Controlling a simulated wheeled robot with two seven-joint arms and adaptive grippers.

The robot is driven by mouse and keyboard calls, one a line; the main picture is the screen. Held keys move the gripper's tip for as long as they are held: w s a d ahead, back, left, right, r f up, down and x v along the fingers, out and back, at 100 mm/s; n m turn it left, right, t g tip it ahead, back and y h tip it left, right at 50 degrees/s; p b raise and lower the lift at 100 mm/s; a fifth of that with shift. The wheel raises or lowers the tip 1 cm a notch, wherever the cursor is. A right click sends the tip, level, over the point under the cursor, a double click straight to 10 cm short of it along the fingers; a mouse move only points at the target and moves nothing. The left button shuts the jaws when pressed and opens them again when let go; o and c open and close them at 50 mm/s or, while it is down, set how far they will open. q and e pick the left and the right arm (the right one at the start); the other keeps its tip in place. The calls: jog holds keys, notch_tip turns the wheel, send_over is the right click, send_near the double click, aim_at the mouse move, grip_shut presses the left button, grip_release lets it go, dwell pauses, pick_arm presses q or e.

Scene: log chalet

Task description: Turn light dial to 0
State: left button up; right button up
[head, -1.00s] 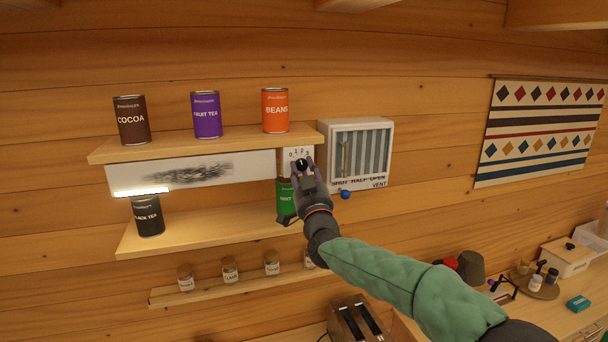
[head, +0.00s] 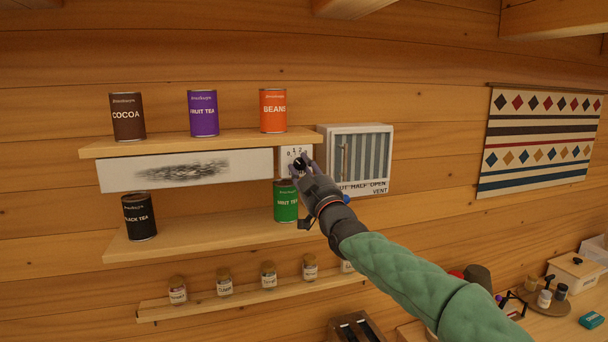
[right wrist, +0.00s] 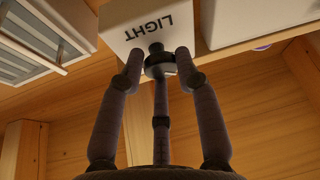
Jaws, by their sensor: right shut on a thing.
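The light dial (head: 299,163) is a black knob on a white plate (head: 288,153) numbered along its top, fixed between the two shelves. In the right wrist view the plate (right wrist: 150,24) reads LIGHT, upside down, with the dark knob (right wrist: 157,62) below the word. My right gripper (head: 303,170) reaches it from the lower right, its fingers closed around the knob, which they partly hide. I cannot read which number the dial points to. My left gripper is not in view.
A vent box (head: 362,158) sits just right of the dial, its blue knob (head: 346,199) beside my wrist. Several tins stand on the upper shelf (head: 160,147).

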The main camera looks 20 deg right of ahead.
jog(key=shift+s+d+r, duration=0.15)
jog(key=shift+s+r, duration=0.05)
jog(key=shift+r, duration=0.45)
jog(key=o, duration=1.1)
jog(key=shift+a+f, duration=0.2)
jog(key=shift+a, duration=0.05)
jog(key=shift+f, duration=0.1)
jog(key=shift+w+f, duration=0.1)
jog(key=v, duration=1.2)
jog(key=shift+d, duration=0.1)
